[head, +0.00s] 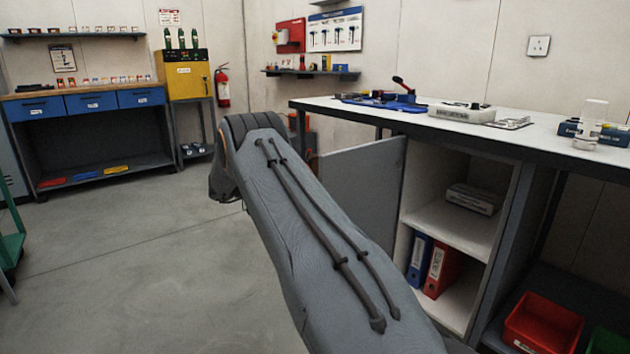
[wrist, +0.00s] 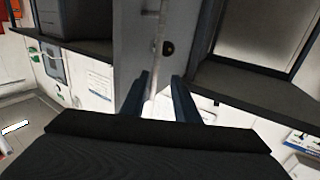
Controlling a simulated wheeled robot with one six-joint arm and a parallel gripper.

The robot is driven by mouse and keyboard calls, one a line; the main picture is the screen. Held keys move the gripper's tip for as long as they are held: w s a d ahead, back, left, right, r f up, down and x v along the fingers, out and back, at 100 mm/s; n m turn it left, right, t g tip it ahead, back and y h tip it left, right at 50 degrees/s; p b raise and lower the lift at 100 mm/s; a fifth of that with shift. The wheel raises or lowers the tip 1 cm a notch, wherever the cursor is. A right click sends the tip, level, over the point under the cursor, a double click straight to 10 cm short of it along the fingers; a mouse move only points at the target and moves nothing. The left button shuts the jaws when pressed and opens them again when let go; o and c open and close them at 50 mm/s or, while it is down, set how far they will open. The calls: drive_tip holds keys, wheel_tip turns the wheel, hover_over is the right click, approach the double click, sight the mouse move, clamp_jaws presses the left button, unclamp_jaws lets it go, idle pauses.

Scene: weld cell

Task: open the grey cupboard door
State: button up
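The grey cupboard door (head: 368,185) stands swung open to the left of the cupboard (head: 455,225), showing its inside. My arm crosses in front of the door's lower and left part, so I cannot see its handle in the head view. My gripper is hidden in the head view. In the wrist view my gripper (wrist: 160,98) has its two dark blue fingers apart. A thin pale strip on a grey upright surface (wrist: 190,30) shows between and beyond them. I cannot tell whether that surface is the door, or whether the fingers touch it.
The cupboard holds a blue binder (head: 419,260), a red binder (head: 441,270) and a grey box (head: 473,199). A white worktop (head: 545,134) with tools runs above it. A red bin (head: 543,325) sits lower right. The floor (head: 130,260) at left is clear.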

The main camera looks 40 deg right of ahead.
drive_tip(key=shift+v, duration=2.1)
drive_tip(key=shift+w, duration=0.15)
